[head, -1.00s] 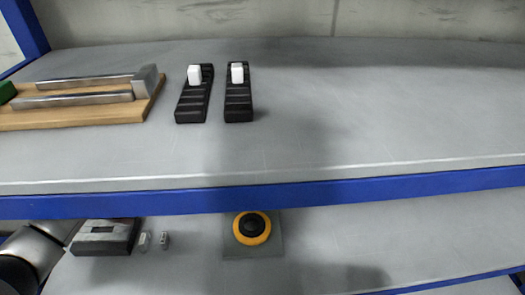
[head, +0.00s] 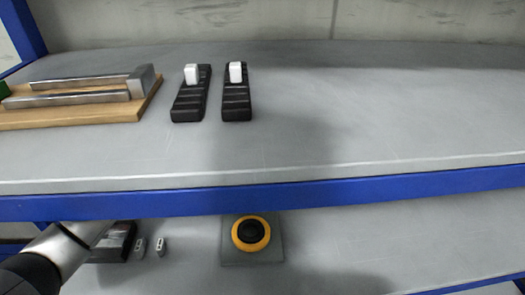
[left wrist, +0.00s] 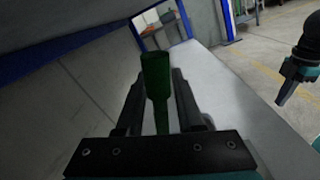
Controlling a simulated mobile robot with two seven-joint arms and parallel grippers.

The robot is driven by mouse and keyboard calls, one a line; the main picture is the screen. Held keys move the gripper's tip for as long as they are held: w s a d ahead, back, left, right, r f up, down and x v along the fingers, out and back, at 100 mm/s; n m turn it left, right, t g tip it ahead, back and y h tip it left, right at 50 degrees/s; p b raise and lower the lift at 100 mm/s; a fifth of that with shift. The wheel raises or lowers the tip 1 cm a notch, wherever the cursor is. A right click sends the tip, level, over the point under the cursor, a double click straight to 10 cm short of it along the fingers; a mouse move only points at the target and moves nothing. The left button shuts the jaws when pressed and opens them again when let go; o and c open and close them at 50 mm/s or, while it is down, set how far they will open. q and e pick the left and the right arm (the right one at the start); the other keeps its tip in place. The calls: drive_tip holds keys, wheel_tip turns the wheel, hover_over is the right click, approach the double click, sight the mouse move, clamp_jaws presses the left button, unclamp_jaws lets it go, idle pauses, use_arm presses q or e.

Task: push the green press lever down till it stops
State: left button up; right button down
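In the left wrist view, a green lever (left wrist: 157,75) with a thick upper end and a thinner lower part stands between the two fingers of my left gripper (left wrist: 160,103). The fingers are apart, with the lever between them. I cannot tell whether they touch it. The lever's base is hidden behind the gripper body.
The upper shelf (head: 390,120) holds a wooden board (head: 90,115) with metal bars and two black ramps (head: 190,100) (head: 236,98) with white blocks. The upper shelf's right side is clear.

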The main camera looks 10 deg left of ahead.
use_arm(q)
clamp_jaws()
idle(1.0)
